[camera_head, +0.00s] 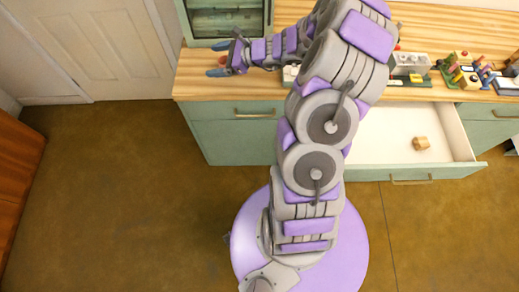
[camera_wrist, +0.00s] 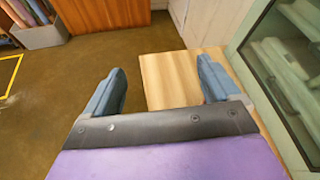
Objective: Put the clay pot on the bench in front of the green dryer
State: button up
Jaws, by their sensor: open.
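The green dryer (camera_head: 229,37), a cabinet with a glass door, stands at the back left of the wooden bench (camera_head: 190,88). In the wrist view the dryer (camera_wrist: 253,82) is at the right, beside bare bench top (camera_wrist: 170,78). My gripper (camera_head: 217,59) is open over the bench in front of the dryer. In the wrist view the gripper's (camera_wrist: 163,88) fingers are apart with nothing visible between them. A small reddish patch (camera_head: 223,60) shows between the fingers in the head view; I cannot tell if it is the clay pot. A small tan object (camera_head: 420,143) lies in the open drawer.
The open drawer (camera_head: 380,150) juts out at the right of the bench front. Several coloured items (camera_head: 466,72) and a grey-white box (camera_head: 408,65) stand on the bench's right part. A white door (camera_head: 95,45) is at the left; the floor there is clear.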

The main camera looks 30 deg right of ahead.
jog(key=s+a+r+n+g+y, duration=0.1)
jog(key=s+a+r+n+g, duration=0.25)
jog(key=a, duration=0.35)
jog(key=s+a+r+n+g+y, duration=0.1)
jog(key=s+a+r+n+g, duration=0.1)
jog(key=s+a+r+n, duration=0.4)
jog(key=s+a+n+g+h, duration=0.2)
jog(key=s+a+n+g, duration=0.25)
jog(key=s+a, duration=0.35)
jog(key=s+d+r+n+g+h, duration=0.1)
jog(key=s+d+n+h, duration=0.3)
jog(key=s, duration=0.7)
jog(key=s+d+r+n+h, duration=0.1)
jog(key=s+d+n+h, duration=0.4)
jog(key=s, duration=0.7)
jog(key=shift+d+n+g, duration=0.2)
jog(key=shift+n+g, duration=0.2)
jog(key=shift+n, duration=0.5)
jog(key=shift+c, duration=0.2)
